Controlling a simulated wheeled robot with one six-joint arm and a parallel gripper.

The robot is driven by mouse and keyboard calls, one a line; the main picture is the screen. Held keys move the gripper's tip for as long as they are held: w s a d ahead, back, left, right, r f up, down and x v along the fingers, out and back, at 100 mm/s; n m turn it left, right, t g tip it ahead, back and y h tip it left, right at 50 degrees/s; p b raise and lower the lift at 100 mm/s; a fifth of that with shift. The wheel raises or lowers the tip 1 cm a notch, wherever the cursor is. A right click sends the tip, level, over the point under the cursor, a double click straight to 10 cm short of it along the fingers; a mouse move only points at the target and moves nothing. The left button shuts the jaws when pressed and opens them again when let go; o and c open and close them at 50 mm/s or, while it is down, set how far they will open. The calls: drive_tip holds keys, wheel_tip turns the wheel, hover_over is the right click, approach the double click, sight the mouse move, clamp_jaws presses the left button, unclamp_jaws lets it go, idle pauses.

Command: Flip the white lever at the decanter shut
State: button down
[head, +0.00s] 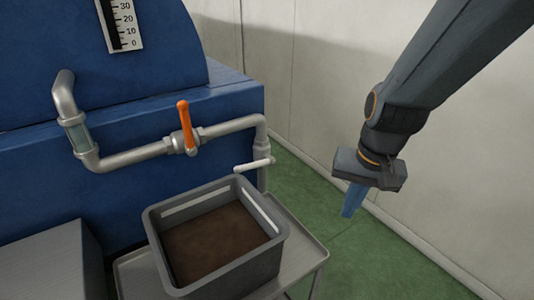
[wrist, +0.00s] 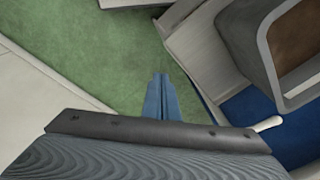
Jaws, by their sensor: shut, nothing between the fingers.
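The white lever (head: 254,166) sits on the pipe at the right end of the blue decanter (head: 120,130). It points sideways, roughly level, just above the crate's back right corner. In the wrist view the tip of the white lever (wrist: 268,123) shows behind my gripper's mount, and the rest of it is hidden. My gripper (head: 350,200) has blue fingers, points down and is shut and empty. It hangs to the right of the lever, clearly apart from it. The shut fingers also show in the wrist view (wrist: 161,82).
An orange lever (head: 186,127) stands upright on the same grey pipe (head: 135,157). A grey crate (head: 280,250) with brown content stands on a grey table (head: 305,262) below the pipe. A pale wall (head: 310,80) runs along the right. Green floor (head: 365,250) is clear beneath my gripper.

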drive_tip(key=w+a+r+m+t+y+p, duration=0.1)
drive_tip(key=w+a+r+m+y+p, duration=0.1)
drive_tip(key=w+a+r+m, duration=0.45)
drive_tip(key=w+a+r+m+t+y+p, duration=0.1)
drive_tip(key=w+a+r+m+y+p, duration=0.15)
drive_tip(key=a+r, duration=0.65)
drive_tip(key=b, duration=0.3)
approach(249, 166)
drive_tip(key=shift+h, duration=0.35)
drive_tip(key=x, duration=0.6)
drive_tip(key=shift+a+f, duration=0.1)
drive_tip(key=shift+a, duration=0.2)
